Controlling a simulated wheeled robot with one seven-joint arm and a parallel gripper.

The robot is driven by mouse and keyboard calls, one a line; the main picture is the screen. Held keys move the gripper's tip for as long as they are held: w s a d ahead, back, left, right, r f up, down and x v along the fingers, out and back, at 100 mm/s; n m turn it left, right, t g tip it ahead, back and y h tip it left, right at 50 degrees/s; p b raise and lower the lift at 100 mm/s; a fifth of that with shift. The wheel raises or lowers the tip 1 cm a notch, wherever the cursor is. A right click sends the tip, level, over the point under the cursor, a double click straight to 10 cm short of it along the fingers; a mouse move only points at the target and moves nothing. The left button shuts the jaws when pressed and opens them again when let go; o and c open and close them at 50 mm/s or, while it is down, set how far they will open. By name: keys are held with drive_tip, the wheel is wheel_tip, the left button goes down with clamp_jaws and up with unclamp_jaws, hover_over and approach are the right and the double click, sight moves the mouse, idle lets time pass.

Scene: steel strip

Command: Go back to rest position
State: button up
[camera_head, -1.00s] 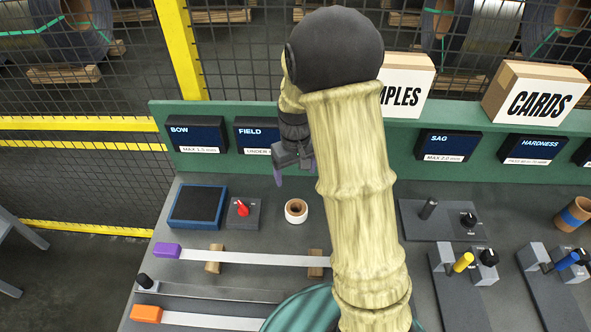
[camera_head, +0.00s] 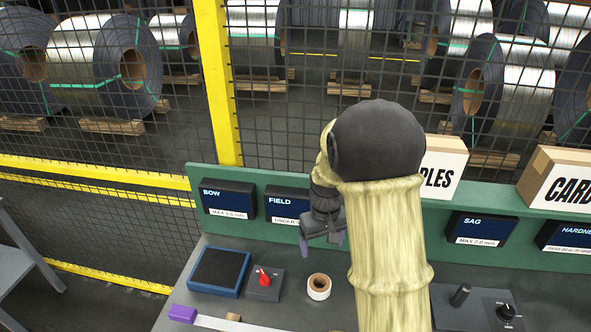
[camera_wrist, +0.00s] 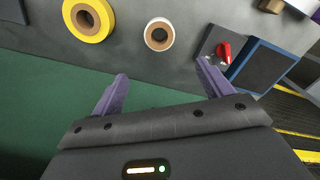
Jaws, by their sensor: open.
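My gripper (camera_head: 321,238) hangs above the back of the grey bench, in front of the green back panel (camera_head: 262,232). In the wrist view my gripper (camera_wrist: 160,88) shows two purple fingers spread wide apart with nothing between them. My arm, in a pale yellow sleeve with a black joint, fills the middle of the head view and hides part of the bench and panel. A white tape roll (camera_head: 318,287) lies on the bench below the gripper; it also shows in the wrist view (camera_wrist: 160,34), beyond the fingertips.
A blue-edged dark pad (camera_head: 219,271) and a red switch (camera_head: 264,278) sit left of the roll. A yellow roll (camera_wrist: 88,18) shows in the wrist view. Boxes (camera_head: 565,180) stand on the panel's ledge. A mesh fence with a yellow post (camera_head: 218,85) stands behind.

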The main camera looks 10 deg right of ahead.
drive_tip(key=shift+s, duration=0.1)
drive_tip(key=s+r+m+t, duration=0.1)
drive_tip(key=s+r, duration=0.1)
drive_tip(key=s, duration=0.5)
drive_tip(key=s+r+m+t, duration=0.1)
drive_tip(key=s+r, duration=0.1)
drive_tip(key=s, duration=0.5)
drive_tip(key=shift+s+r+t, duration=0.3)
drive_tip(key=shift+s, duration=0.05)
idle(0.5)
